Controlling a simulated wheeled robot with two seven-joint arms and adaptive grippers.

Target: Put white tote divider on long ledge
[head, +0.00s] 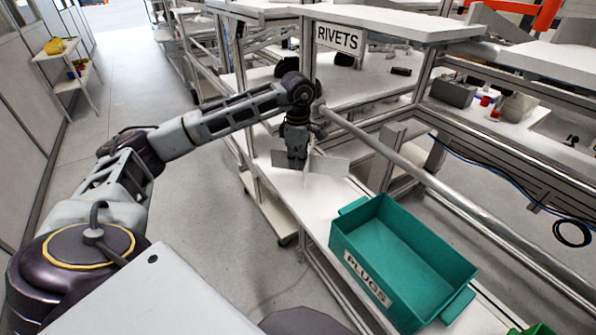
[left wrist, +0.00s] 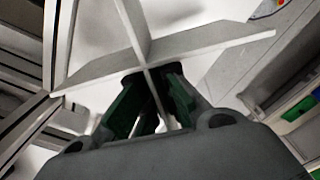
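The white tote divider (head: 328,166), made of crossed thin panels, stands at the long white ledge (head: 316,205). In the left wrist view, the divider (left wrist: 185,45) fills the upper middle, with one panel running down between the fingers. My left gripper (head: 296,163) points down onto the divider, and its dark green fingers (left wrist: 155,100) are closed on that panel from both sides. The divider's lower edges look at or just above the ledge surface; I cannot tell whether they touch. My right gripper is not in view.
A green tote (head: 403,262) labelled PLUGS sits on the ledge nearer to me. A long metal rail (head: 440,190) runs along the ledge's right side. Behind are a workbench with a RIVETS sign (head: 338,39) and a grey bin (head: 453,92). Bare ledge lies between divider and tote.

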